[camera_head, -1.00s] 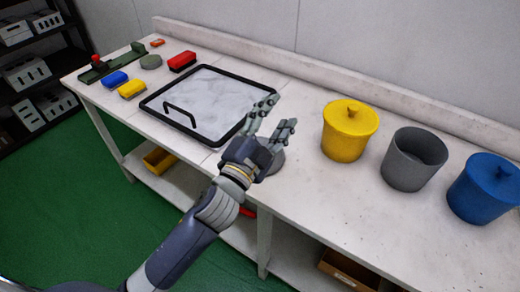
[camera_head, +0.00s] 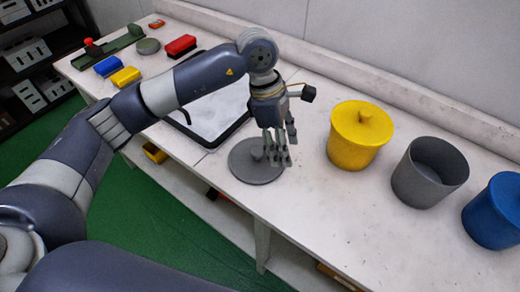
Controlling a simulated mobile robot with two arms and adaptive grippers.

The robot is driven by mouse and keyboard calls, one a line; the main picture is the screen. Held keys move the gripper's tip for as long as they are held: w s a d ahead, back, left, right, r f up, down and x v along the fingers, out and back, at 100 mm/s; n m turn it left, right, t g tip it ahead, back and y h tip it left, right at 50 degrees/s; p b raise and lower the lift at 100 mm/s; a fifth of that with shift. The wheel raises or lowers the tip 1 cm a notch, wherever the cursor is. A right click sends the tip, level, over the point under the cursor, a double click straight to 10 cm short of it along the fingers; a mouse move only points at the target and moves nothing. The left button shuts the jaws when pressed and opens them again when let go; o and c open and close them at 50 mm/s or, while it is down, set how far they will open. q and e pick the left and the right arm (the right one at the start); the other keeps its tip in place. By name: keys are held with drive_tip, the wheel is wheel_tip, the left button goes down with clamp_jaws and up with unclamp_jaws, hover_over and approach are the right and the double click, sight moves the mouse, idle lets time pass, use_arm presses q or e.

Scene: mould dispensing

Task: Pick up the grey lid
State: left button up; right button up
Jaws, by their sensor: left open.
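The grey lid (camera_head: 246,174) is a flat disc with a small round knob. It lies on the white table near the front edge, left of the pots. My left gripper (camera_head: 279,160) points down at the lid's right part, with its fingers open and close to the knob. The picture does not show clearly whether the fingers touch the lid. The grey pot (camera_head: 427,178) stands without a lid on the right. My right gripper is not in view.
A yellow lidded pot (camera_head: 357,142) stands between my left gripper and the grey pot. A blue lidded pot (camera_head: 496,215) is at the far right. A black-framed tray (camera_head: 243,119) lies behind my arm. Red (camera_head: 180,45), blue (camera_head: 108,66) and yellow (camera_head: 125,77) blocks lie at the left.

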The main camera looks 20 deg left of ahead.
use_arm(q)
drive_tip(key=w+a+y, duration=0.1)
drive_tip(key=a, duration=0.1)
drive_tip(key=w+a+y, duration=0.1)
drive_tip(key=a, duration=0.1)
drive_tip(key=w+a+r+y, duration=0.1)
drive_tip(key=a, duration=0.2)
drive_tip(key=shift+a+t, duration=0.1)
drive_tip(key=shift+t, duration=0.2)
drive_tip(key=p, duration=0.1)
hover_over(257, 152)
wheel_tip(257, 152, down, 4)
drive_tip(key=shift+a+f, duration=0.1)
drive_tip(key=shift+f, duration=0.15)
wheel_tip(257, 152, down, 5)
drive_tip(key=shift+r+p, duration=0.1)
drive_tip(key=shift+p, duration=1.05)
drive_tip(key=shift+w+f, duration=0.1)
drive_tip(key=shift+f, duration=0.45)
drive_tip(key=c, duration=1.2)
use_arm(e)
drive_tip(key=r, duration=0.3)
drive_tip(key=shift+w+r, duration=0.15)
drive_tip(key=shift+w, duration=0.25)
